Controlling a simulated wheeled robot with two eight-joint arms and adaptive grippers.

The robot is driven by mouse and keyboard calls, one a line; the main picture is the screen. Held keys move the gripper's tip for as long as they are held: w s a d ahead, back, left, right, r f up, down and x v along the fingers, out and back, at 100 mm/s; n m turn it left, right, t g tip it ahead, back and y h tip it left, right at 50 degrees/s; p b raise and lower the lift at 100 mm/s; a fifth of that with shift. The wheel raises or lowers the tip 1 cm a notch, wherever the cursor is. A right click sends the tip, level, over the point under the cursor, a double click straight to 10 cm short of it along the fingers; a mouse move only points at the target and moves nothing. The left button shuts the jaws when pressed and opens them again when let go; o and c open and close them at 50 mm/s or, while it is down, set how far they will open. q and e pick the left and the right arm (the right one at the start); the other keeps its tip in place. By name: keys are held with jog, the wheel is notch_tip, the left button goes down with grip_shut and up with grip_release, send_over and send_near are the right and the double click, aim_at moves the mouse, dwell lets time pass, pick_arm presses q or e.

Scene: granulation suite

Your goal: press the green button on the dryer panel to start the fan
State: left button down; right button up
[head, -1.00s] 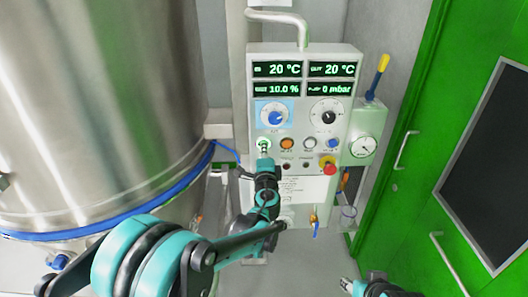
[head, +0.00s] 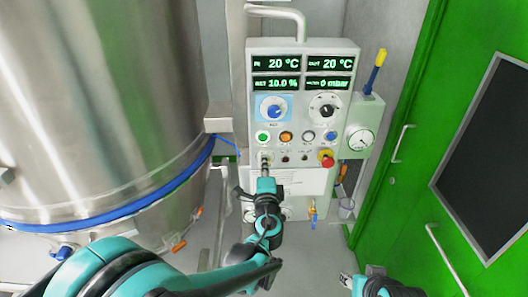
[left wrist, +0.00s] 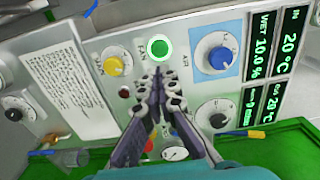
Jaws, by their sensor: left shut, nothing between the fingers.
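The dryer panel (head: 338,100) is a pale upright box with lit displays reading 20 °C, 20 °C, 10.0 % and 0 mbar. The green button (head: 263,136) is at the left of its button row, uncovered. In the left wrist view the green button (left wrist: 159,47) has a bright pale ring and the label FAN beside it. My left gripper (head: 265,161) is shut and empty, its tips just below the button in the head view. In the left wrist view my left gripper (left wrist: 158,74) points toward the button, with a gap in the picture. My right gripper (head: 346,281) is low, its jaws unclear.
An orange button (head: 286,136) sits right of the green one, with white and blue controls beyond. A red emergency knob (head: 327,161), a blue dial (head: 274,112) and a black dial (head: 326,110) are close by. A steel vessel (head: 100,100) fills the left; a green door (head: 410,180) stands right.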

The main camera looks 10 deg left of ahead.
pick_arm(q)
jog(key=s, duration=0.3)
jog(key=shift+d+r, duration=0.1)
jog(key=shift+d, duration=0.15)
pick_arm(e)
jog(key=shift+s+r, duration=0.2)
jog(key=shift+s, duration=0.05)
pick_arm(q)
jog(key=shift+a, duration=0.1)
